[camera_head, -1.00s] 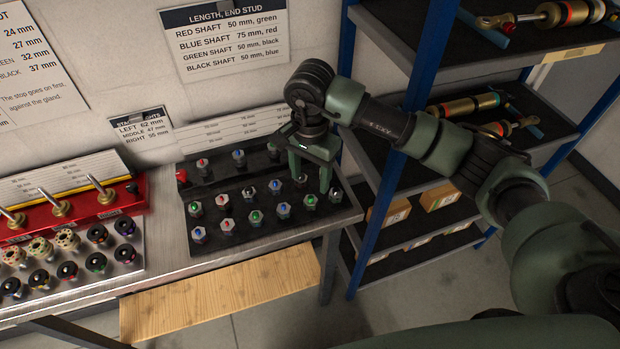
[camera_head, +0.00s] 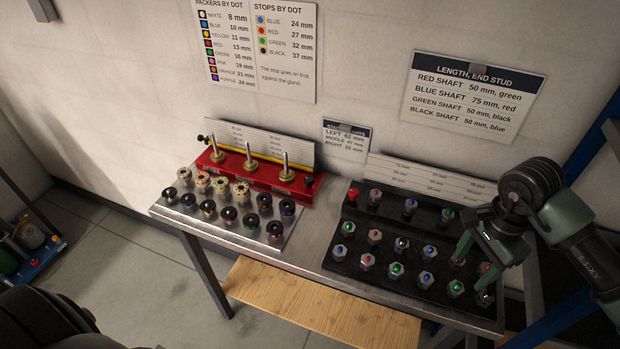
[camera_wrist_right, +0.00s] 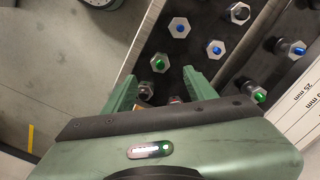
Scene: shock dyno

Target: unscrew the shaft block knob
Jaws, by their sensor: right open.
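The red block (camera_head: 218,170) with several upright metal shafts stands at the back of the left bench half. A red knob (camera_head: 351,196) sits at the left end of the black stud rack (camera_head: 345,262). I cannot tell which is the shaft block knob. My right gripper (camera_head: 473,277) is open over the rack's right end, away from all these knobs. In the right wrist view its fingers (camera_wrist_right: 160,84) straddle a partly hidden red-topped stud (camera_wrist_right: 174,99). My left gripper is out of view.
Several hex studs with coloured tops stand in rows on the black rack. Several dark and cream rings (camera_head: 228,214) stand in front of the red block. Signs (camera_head: 474,100) hang on the wall behind. A wooden board (camera_head: 310,305) lies below the bench.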

